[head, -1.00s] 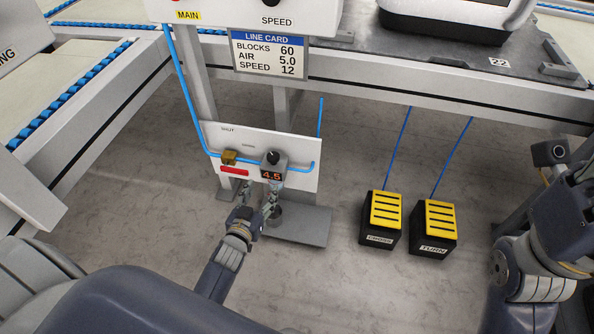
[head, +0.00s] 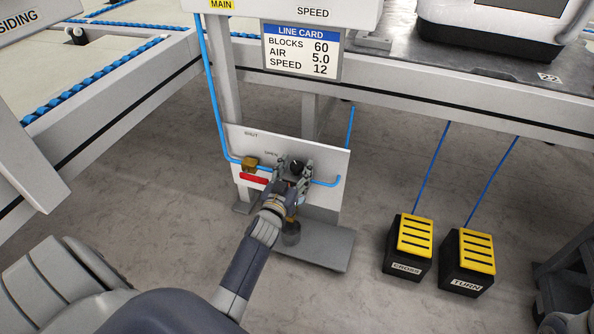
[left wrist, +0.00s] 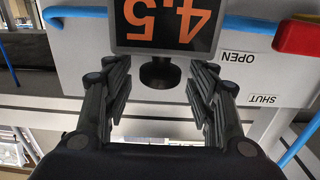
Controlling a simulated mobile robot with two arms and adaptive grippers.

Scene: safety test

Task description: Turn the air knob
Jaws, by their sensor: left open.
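The black air knob (head: 296,167) sits on the regulator on a white panel (head: 330,165) under the table. In the left wrist view the knob (left wrist: 163,74) is upside down, beside the display (left wrist: 165,25), which reads 4.5. My left gripper (head: 294,170) is open, its fingers on either side of the knob. In the left wrist view the fingers of the left gripper (left wrist: 160,88) show a gap to the knob on both sides. The hand hides the display in the head view.
A red lever (head: 254,179) with a brass valve (head: 249,163) is just left of the knob. The line card (head: 300,50) above reads AIR 5.0. Two yellow-topped pedals, CROSS (head: 408,268) and TURN (head: 467,282), stand on the floor to the right.

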